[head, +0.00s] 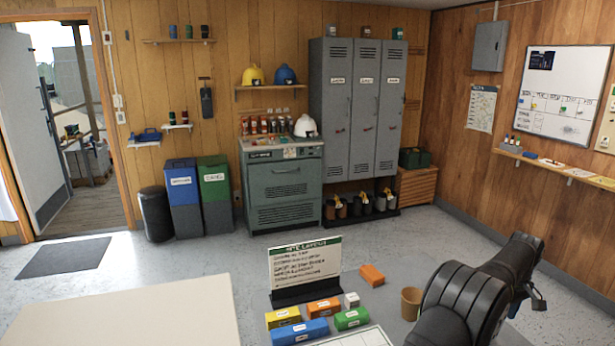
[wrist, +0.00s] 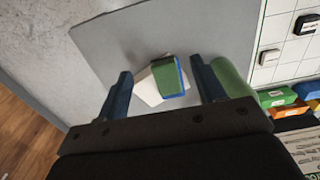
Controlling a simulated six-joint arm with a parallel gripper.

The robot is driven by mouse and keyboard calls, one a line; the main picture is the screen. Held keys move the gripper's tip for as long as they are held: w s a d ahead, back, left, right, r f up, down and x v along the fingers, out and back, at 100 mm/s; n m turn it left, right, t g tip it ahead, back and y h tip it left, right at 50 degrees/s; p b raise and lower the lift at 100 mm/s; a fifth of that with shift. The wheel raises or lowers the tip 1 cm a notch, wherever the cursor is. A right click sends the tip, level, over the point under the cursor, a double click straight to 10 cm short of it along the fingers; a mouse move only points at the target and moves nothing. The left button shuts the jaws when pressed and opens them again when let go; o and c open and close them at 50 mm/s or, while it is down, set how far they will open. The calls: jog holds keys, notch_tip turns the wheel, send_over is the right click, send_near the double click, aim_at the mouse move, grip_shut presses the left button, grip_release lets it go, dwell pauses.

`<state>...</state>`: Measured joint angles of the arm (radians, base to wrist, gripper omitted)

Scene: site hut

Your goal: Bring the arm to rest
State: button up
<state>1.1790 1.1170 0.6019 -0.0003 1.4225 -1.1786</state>
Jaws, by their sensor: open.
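My gripper (wrist: 162,78) shows in the wrist view with its two dark blue fingers spread apart. Nothing is gripped between them. Beyond the fingertips, a block with green and blue faces (wrist: 168,78) and a white piece (wrist: 147,90) lie over a grey surface (wrist: 130,40). A green rounded object (wrist: 231,76) is just right of the right finger. In the head view my black arm fills the lower right, and I cannot make out the fingers clearly there.
A sign (head: 305,262), an orange box (head: 372,275), a tan cup (head: 411,303), a blue box (head: 300,331), a yellow box (head: 283,318) and a green box (head: 352,319) stand near my arm. A pale tabletop (head: 130,315) at left is bare. Lockers (head: 352,110) stand behind.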

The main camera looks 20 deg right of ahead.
jog(key=s+r, duration=0.4)
jog(key=r, duration=0.4)
jog(key=w+a+n, duration=0.1)
jog(key=w+a, duration=0.3)
jog(key=w, duration=0.1)
jog(key=w+a+n, duration=0.1)
jog(key=w+a, duration=0.3)
jog(key=w, duration=0.2)
jog(key=w+a, duration=0.4)
jog(key=w, duration=0.1)
jog(key=shift+w+r+n, duration=0.25)
jog(key=shift+r+n, duration=0.05)
jog(key=shift+n, duration=0.1)
jog(key=w+a+n, duration=0.2)
jog(key=w+a, duration=1.1)
jog(key=a, duration=0.3)
jog(key=shift+n, duration=0.3)
